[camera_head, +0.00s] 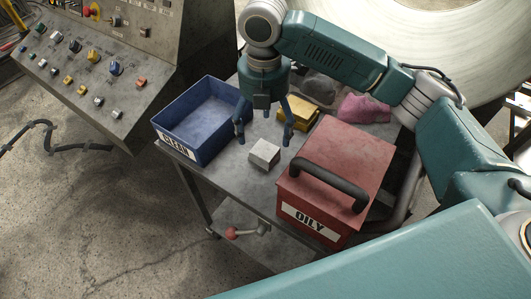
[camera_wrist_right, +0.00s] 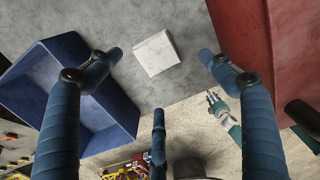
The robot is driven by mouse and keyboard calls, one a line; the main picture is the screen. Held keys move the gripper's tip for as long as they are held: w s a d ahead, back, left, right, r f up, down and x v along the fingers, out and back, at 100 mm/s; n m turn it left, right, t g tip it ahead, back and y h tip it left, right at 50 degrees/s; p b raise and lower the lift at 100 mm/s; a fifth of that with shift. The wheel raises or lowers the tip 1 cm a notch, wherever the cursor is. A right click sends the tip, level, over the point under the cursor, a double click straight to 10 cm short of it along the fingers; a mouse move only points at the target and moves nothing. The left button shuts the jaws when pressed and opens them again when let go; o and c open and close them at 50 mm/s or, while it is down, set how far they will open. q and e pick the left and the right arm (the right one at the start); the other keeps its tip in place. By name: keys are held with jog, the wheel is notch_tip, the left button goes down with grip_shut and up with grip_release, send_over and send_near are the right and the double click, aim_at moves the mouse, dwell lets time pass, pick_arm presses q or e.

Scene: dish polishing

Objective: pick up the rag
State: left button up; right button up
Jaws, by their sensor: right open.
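A pink rag (camera_head: 363,108) lies crumpled at the back right of the metal table, behind the red box. A yellow folded cloth (camera_head: 297,113) and a dark grey crumpled cloth (camera_head: 319,87) lie to its left; which cloth the task means is unclear. My right gripper (camera_head: 264,132) is open and empty, pointing down over the table, left of the cloths. A small pale block (camera_head: 264,153) sits on the table just in front of it. In the right wrist view, the block (camera_wrist_right: 156,53) appears between the spread fingers (camera_wrist_right: 160,65); no cloth shows there.
A blue open bin (camera_head: 203,121) marked CLEAN stands on the left. A closed red box (camera_head: 335,165) marked OILY, with a dark handle, stands at the front right. A control panel (camera_head: 95,60) is at upper left. Bare table (camera_head: 228,172) shows between bin and box.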

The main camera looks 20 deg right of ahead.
aim_at(264, 149)
notch_tip(264, 149, down, 4)
jog(key=shift+f, duration=0.25)
jog(key=f, duration=0.1)
jog(key=f+p, duration=0.1)
jog(key=f, duration=0.3)
jog(key=shift+w+f+p, duration=0.15)
jog(key=shift+w+p, duration=0.15)
jog(key=shift+p, duration=0.1)
jog(key=c, duration=1.3)
